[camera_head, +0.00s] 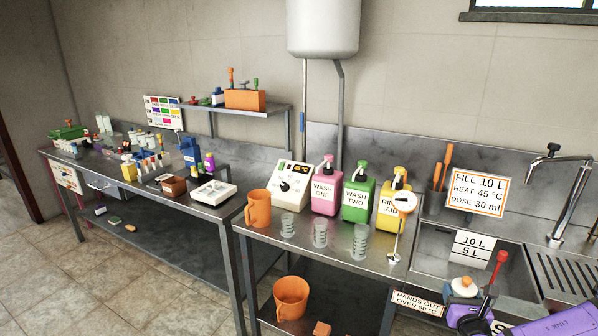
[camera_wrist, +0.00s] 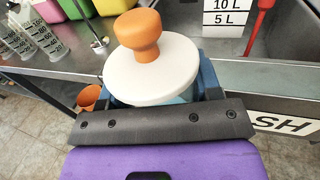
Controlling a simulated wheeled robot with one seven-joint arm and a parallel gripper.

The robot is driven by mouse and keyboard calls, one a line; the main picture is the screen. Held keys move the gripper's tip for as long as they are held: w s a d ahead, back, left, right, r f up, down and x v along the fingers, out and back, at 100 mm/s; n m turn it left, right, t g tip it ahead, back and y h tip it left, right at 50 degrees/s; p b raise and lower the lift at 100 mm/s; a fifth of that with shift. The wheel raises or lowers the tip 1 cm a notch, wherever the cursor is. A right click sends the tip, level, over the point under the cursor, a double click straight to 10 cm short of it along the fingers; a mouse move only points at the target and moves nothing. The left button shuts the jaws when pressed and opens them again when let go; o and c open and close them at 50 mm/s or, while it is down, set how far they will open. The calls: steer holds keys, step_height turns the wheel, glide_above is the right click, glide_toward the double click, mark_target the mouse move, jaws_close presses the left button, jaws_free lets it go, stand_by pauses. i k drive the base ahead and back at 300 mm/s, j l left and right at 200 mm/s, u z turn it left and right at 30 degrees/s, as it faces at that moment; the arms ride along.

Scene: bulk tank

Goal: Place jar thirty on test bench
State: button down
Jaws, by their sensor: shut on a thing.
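My gripper (camera_head: 466,294) is at the lower right of the head view, in front of the sink. It is shut on a jar (camera_wrist: 152,70) with a round white lid and an orange knob; the same jar (camera_head: 464,284) shows small in the head view. Most of the jar's body is hidden and no number on it is readable. A long steel bench (camera_head: 215,213) stands along the wall at the left, with test tubes and small bottles on it. It looks like the test bench and is well away from my gripper.
The wash counter (camera_head: 336,270) in the middle holds an orange jug (camera_head: 258,208), several clear measuring cups, pink, green and yellow bottles. The sink (camera_head: 430,243) is right of them. A white device (camera_head: 214,193) sits near the test bench's right end. The floor at left is clear.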

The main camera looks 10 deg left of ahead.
mark_target(118, 172)
steer(key=i+j+u, duration=0.1)
steer(key=j, duration=0.3)
steer(key=i+j+u, duration=0.1)
steer(key=j, duration=0.35)
steer(key=i+j+u, duration=0.1)
steer(key=j, duration=0.3)
steer(key=i+j+u, duration=0.1)
steer(key=i+j, duration=0.15)
steer(key=i+j+u, duration=0.1)
steer(key=j, duration=0.4)
steer(key=i+j+u, duration=0.1)
steer(key=i+j, duration=0.35)
steer(key=j, duration=0.25)
steer(key=i+j+u, duration=0.1)
steer(key=j, duration=0.35)
steer(key=i+j, duration=0.3)
steer(key=j, duration=0.15)
steer(key=i+j+u, duration=0.15)
steer(key=j, duration=0.3)
steer(key=i+j, duration=0.3)
steer(key=i+j+u, duration=0.1)
steer(key=i+j, duration=0.15)
steer(key=j, duration=0.25)
